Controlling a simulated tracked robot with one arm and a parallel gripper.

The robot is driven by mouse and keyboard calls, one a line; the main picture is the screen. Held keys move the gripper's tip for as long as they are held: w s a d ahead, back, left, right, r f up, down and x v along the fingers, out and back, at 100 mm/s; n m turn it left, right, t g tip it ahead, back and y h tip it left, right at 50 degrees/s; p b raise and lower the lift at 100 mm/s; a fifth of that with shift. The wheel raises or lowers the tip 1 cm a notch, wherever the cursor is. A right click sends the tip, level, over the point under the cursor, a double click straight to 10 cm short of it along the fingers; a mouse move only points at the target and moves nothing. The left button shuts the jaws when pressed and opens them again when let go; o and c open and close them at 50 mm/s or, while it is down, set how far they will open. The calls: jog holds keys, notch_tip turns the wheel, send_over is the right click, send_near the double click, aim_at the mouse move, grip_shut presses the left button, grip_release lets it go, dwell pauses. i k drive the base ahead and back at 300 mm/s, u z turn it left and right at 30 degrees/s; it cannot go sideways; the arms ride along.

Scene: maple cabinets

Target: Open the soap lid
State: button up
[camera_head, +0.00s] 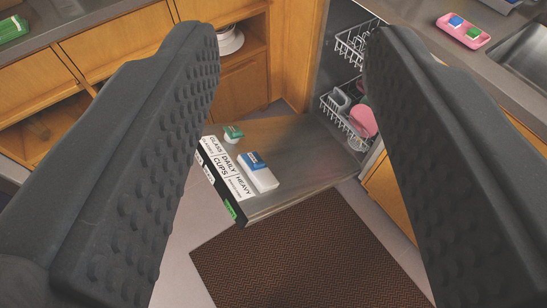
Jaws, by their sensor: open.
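The soap dispenser (258,172) is a white block with a blue top part, on the inner face of the lowered dishwasher door (300,180). It looks shut, but its lid edge is too small to tell clearly. A green and white round cap (233,133) sits just beyond it on the same door. My gripper (290,40) is open and empty. Its two dark, studded fingers frame the left and right of the view, and the dispenser shows between them, well apart from both.
Two racks (345,120) with dishes stand inside the dishwasher. A brown mat (310,255) lies on the floor in front of the door. Wooden cabinets (120,45) line the left and back. A pink tray (463,31) with sponges sits on the right counter near the sink.

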aim_at(253, 160)
jog(key=z, duration=0.05)
jog(key=k, duration=0.6)
jog(key=u, duration=0.35)
jog(key=i, duration=1.45)
jog(key=z, duration=0.3)
